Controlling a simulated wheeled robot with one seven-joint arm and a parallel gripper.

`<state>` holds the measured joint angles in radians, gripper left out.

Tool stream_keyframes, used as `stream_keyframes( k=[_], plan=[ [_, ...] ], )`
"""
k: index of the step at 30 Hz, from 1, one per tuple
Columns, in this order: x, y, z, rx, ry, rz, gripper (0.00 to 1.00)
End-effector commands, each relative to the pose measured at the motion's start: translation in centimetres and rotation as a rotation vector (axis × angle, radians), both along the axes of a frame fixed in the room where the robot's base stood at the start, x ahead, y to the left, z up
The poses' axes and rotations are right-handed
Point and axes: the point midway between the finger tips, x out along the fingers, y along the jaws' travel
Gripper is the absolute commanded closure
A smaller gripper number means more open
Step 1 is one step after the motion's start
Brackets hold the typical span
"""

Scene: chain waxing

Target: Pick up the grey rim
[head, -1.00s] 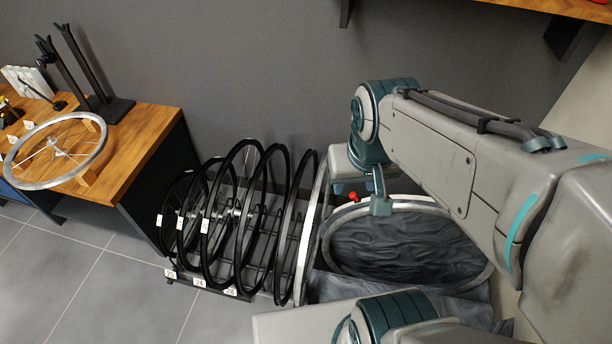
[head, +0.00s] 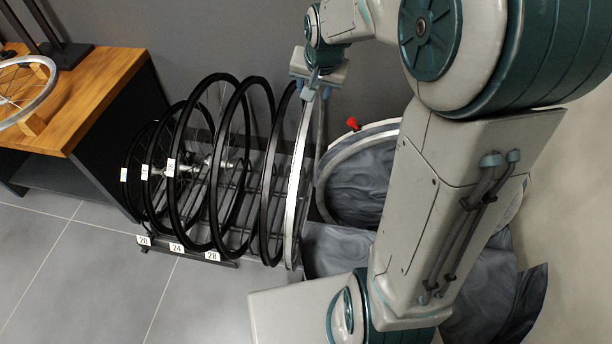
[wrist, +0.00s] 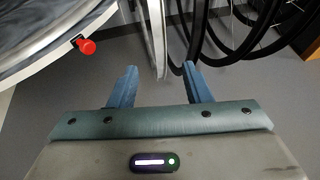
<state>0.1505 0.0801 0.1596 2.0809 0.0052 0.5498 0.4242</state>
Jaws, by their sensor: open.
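The grey rim (head: 292,205) stands upright at the right end of the wheel rack, seen nearly edge-on as a pale silver band. In the wrist view the grey rim (wrist: 160,40) shows as a light vertical band ahead, between the lines of my two blue fingers. My gripper (wrist: 158,75) is open, with one finger to each side of that band. In the head view my gripper (head: 313,92) is at the top of the rim. Contact between the fingers and the rim cannot be told.
Several black rims (head: 228,165) stand left of the grey rim in the rack (head: 200,252). A bag-like bin (head: 360,185) with a pale hoop and a red knob (head: 352,124) is close on the right. A wooden bench (head: 95,95) stands left. The floor in front is clear.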

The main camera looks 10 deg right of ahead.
Motion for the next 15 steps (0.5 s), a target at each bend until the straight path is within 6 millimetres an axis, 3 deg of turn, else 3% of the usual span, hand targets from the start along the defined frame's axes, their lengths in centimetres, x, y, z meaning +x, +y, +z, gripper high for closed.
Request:
stream_keyframes(
  k=[15],
  plan=[
    [3.7,0.1,-7.6,0.007,-0.003,-0.009,0.56]
  ],
)
